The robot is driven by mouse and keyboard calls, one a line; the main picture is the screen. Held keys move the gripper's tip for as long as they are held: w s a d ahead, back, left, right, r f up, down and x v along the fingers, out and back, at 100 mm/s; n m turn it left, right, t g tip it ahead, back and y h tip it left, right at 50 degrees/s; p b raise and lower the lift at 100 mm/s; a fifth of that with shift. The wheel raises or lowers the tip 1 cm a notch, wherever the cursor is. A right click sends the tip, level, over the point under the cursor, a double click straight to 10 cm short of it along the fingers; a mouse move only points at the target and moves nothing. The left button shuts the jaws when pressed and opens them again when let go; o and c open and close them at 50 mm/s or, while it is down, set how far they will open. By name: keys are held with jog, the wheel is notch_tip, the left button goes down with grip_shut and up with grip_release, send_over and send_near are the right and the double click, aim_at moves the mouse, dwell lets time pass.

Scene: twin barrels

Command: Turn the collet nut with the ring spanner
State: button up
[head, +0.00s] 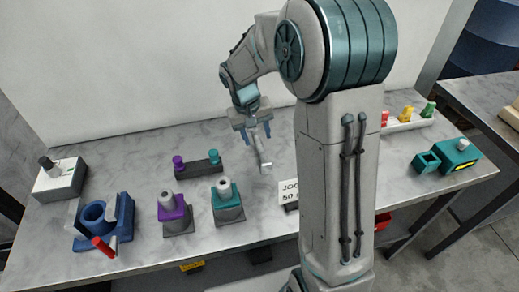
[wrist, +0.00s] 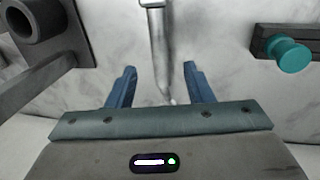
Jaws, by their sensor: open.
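A pale metal bar that looks like the ring spanner (head: 265,158) is below my gripper (head: 257,137) in the head view. In the wrist view the spanner (wrist: 157,45) runs from the top edge down between the two blue fingers of my gripper (wrist: 159,68). The fingers are open with a gap on each side of it. Its ring end cannot be made out. A purple barrel (head: 173,208) and a teal barrel (head: 225,196) stand on grey bases left of my gripper, each with a grey top piece. I cannot tell which part is the collet nut.
A dark block with purple and teal knobs (head: 198,167) lies behind the barrels; its teal knob (wrist: 291,56) shows in the wrist view. A blue fixture (head: 93,225) and a white box (head: 58,180) stand left. A white sign (head: 288,192) is partly behind my arm.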

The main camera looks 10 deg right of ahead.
aim_at(260, 146)
jog(key=f, duration=0.5)
jog(key=shift+d, duration=0.4)
jog(key=shift+r, duration=0.1)
grip_shut()
jog(key=shift+w+r, duration=0.1)
jog(key=shift+r, duration=0.35)
jog(key=r, duration=0.2)
jog(key=d+r, duration=0.1)
jog(key=r, duration=0.1)
jog(key=shift+s, duration=0.3)
jog(key=s+d+r, duration=0.5)
jog(key=d+r, duration=0.1)
jog(key=d, duration=0.3)
jog(key=shift+s+b, duration=0.3)
jog(key=shift+b, duration=0.1)
jog(key=c, duration=1)
grip_release()
grip_shut()
